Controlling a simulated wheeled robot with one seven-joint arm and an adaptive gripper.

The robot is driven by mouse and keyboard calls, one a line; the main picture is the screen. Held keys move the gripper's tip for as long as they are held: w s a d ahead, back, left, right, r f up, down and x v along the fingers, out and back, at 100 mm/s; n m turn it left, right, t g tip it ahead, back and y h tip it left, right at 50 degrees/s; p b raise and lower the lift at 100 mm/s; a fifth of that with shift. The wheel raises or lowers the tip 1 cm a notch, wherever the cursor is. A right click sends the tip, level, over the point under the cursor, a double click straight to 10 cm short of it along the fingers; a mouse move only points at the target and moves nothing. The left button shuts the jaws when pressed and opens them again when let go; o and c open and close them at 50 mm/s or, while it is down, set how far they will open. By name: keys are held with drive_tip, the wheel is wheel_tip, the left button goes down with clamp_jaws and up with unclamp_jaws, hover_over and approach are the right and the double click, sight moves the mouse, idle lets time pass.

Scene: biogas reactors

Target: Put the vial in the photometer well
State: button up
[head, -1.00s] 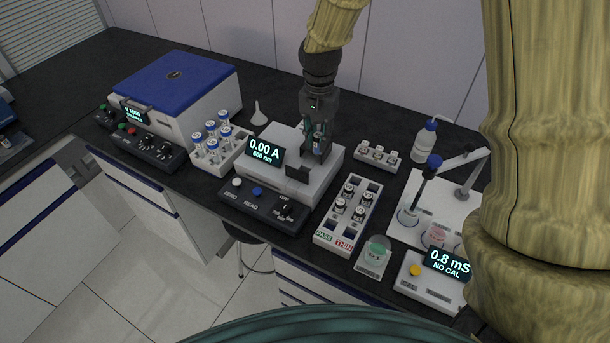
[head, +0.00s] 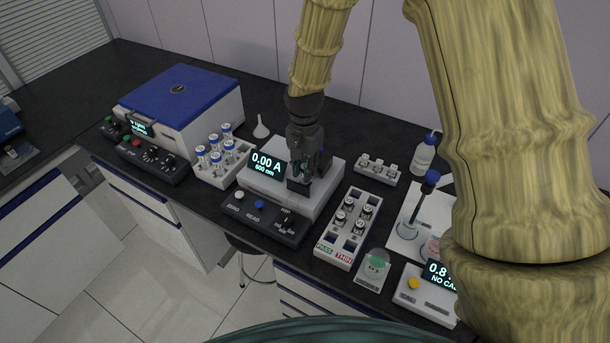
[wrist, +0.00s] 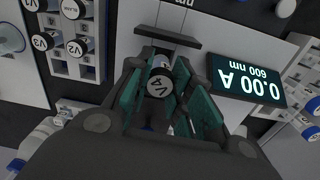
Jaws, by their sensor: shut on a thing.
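The photometer (head: 315,202) is a pale box in the middle of the bench, with a screen reading 0.00 A, 600 nm. In the wrist view my gripper (wrist: 160,98) is shut on a vial (wrist: 160,84), whose marked white top and dark rim show between the teal finger pads. The vial's lower part is hidden, and my gripper covers the well. I cannot tell whether the vial is above the well or partly inside it. A dark bar (wrist: 166,37) stands just beyond the vial.
A rack with several dark-capped vials (head: 347,226) stands right of the photometer, and one with blue-capped vials (head: 224,162) stands left. The centrifuge (head: 180,95) is at far left. A small holder (head: 376,170) and a wash bottle (head: 423,155) stand behind at right.

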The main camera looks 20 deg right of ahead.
drive_tip(key=shift+f+p, duration=0.55)
drive_tip(key=shift+f, duration=1.35)
drive_tip(key=shift+f, duration=0.2)
drive_tip(key=o, duration=0.9)
drive_tip(key=shift+r, duration=0.15)
drive_tip(key=shift+r+b, duration=2.05)
drive_tip(key=shift+r, duration=4.05)
drive_tip(key=shift+w, duration=0.1)
